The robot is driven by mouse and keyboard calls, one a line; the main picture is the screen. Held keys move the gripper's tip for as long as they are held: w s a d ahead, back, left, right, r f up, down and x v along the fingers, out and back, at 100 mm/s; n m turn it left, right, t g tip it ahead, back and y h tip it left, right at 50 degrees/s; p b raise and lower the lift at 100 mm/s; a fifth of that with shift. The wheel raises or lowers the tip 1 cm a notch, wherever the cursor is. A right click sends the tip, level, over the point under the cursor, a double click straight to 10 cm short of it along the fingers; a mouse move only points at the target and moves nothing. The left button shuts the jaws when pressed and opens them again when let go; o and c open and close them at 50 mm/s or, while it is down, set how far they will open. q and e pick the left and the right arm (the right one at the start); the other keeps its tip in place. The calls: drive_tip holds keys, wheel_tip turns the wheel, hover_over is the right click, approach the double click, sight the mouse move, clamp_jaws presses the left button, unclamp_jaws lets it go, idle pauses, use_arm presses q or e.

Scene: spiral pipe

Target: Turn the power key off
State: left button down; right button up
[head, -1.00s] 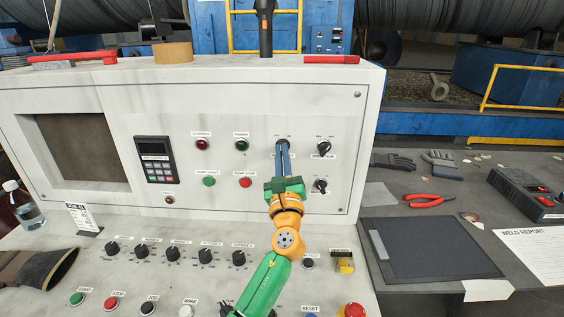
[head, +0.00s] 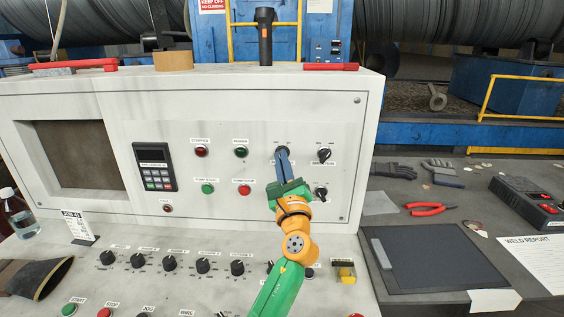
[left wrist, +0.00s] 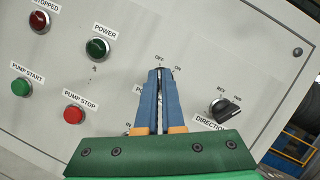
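The power key (left wrist: 160,73) is on the upright white panel, below the OFF and ON labels, and is mostly hidden by my fingertips. My left gripper (head: 282,151) reaches up to it from below. Its two blue fingers close in on the key from both sides, with a narrow gap between them farther back; in the left wrist view the fingertips (left wrist: 161,75) sit just under the labels. The panel looks tilted in that view, so the gripper is rolled relative to it. Which label the key points at is hidden. My right gripper is not in view.
The direction knob (head: 324,155) is close to the right of the fingers, with another knob (head: 320,194) below it. The green power lamp (head: 241,152) and red pump stop button (head: 244,190) are to the left. A row of knobs (head: 203,265) lines the sloping desk.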

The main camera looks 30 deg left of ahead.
use_arm(q)
drive_tip(key=c, duration=1)
unclamp_jaws()
drive_tip(key=shift+c, duration=0.2)
drive_tip(key=b+v, duration=0.2)
drive_tip(key=v, duration=0.5)
